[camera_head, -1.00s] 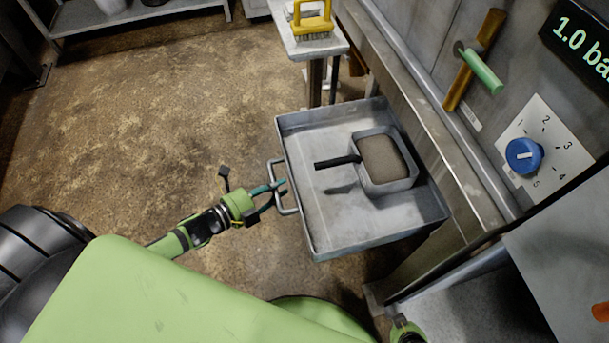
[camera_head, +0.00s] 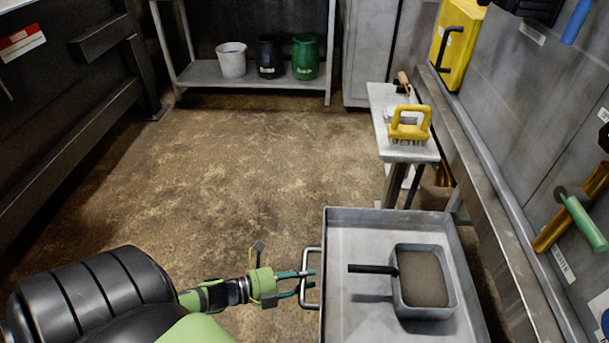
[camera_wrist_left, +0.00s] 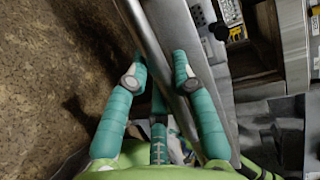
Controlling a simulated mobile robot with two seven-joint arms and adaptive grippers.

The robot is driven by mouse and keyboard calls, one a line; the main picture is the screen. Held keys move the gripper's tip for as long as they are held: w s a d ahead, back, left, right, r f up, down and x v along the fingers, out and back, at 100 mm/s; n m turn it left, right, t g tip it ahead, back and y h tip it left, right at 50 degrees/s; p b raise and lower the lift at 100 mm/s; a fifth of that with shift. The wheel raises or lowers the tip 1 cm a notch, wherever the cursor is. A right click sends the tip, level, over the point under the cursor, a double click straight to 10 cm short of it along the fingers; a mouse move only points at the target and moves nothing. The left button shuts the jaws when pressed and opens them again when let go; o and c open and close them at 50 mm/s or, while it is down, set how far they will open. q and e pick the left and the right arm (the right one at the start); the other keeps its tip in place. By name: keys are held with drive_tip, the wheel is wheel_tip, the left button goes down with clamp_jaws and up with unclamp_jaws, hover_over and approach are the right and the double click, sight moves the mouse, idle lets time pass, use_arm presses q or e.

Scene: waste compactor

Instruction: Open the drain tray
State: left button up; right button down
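The drain tray (camera_head: 340,238) is a shallow grey metal tray at the lower right of the head view, standing out from under the compactor. Its bar handle (camera_head: 304,305) is on the left side. My left gripper (camera_head: 312,280) is at this handle, with its teal fingers apart above and below each other in the picture. In the left wrist view, the grey handle bar (camera_wrist_left: 149,38) runs between the two open fingers (camera_wrist_left: 160,72). I cannot tell whether either finger touches it. My right gripper is not in view.
A square container (camera_head: 443,312) with brown contents and a black handle (camera_head: 371,269) is in the tray. A yellow brush (camera_head: 409,124) lies on a narrow bench (camera_head: 392,151) behind. A shelf (camera_head: 205,73) holds buckets. The floor left of the tray is clear.

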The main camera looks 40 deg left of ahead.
use_arm(q)
drive_tip(key=shift+o, duration=1)
drive_tip(key=shift+s+a, duration=0.1)
drive_tip(key=shift+s, duration=0.05)
drive_tip(key=v, duration=1.1)
drive_tip(key=shift+s+a, duration=0.15)
drive_tip(key=shift+s, duration=0.15)
drive_tip(key=shift+r, duration=0.1)
